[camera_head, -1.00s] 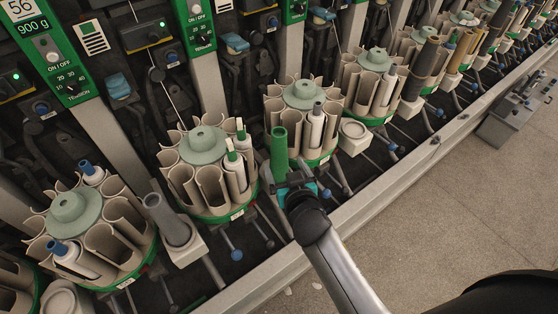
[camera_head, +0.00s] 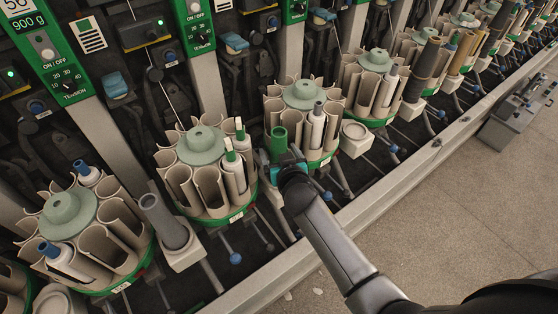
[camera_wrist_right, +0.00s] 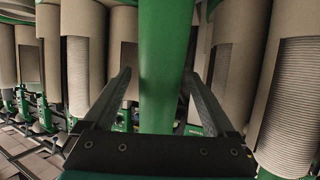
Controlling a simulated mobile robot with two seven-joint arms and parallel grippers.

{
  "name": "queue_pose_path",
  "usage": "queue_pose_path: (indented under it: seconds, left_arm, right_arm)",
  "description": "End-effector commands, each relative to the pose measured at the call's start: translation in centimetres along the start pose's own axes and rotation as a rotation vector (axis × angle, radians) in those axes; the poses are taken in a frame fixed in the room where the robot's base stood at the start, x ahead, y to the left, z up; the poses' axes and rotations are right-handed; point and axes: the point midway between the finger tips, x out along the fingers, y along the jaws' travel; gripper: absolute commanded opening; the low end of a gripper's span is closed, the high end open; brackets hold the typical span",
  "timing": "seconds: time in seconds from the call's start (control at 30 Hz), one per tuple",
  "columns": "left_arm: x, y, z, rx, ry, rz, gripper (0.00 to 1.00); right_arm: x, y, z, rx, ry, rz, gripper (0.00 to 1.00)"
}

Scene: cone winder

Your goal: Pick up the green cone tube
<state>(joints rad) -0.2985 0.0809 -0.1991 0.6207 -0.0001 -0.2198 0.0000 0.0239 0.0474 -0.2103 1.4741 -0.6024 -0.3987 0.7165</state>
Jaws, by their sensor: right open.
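The green cone tube (camera_head: 279,140) stands upright between two round magazines in the head view, with its lower part hidden behind my right gripper (camera_head: 284,166). In the right wrist view the green cone tube (camera_wrist_right: 166,65) rises between the two fingers of my right gripper (camera_wrist_right: 163,90). The fingers are open, one on each side of it, and I see a gap on both sides. My left gripper is not in view.
Round magazines (camera_head: 205,145) with beige pockets hold white yarn packages along the machine. A grey tube (camera_head: 163,220) stands on a peg holder to the left. A metal rail (camera_head: 370,200) runs along the front, with clear floor (camera_head: 450,200) beyond it.

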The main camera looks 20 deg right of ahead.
Motion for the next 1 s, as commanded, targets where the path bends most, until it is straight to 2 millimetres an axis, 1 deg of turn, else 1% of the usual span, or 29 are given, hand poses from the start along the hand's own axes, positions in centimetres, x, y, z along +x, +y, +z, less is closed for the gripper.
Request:
queue_pose_path:
  seconds: [0.1,0.8,0.9,1.0]
  left_arm:
    - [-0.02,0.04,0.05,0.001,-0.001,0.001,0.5]
    - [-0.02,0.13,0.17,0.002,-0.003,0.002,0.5]
    - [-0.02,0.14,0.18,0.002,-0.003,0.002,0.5]
    - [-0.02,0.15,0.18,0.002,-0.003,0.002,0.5]
  right_arm:
    - [-0.02,0.01,-0.03,0.0,0.0,0.0,0.9]
    - [-0.05,0.01,0.0,0.0,0.0,0.0,0.11]
    - [-0.05,0.01,-0.03,0.0,0.0,0.0,0.01]
    - [-0.04,0.0,-0.02,0.0,0.0,0.0,0.01]
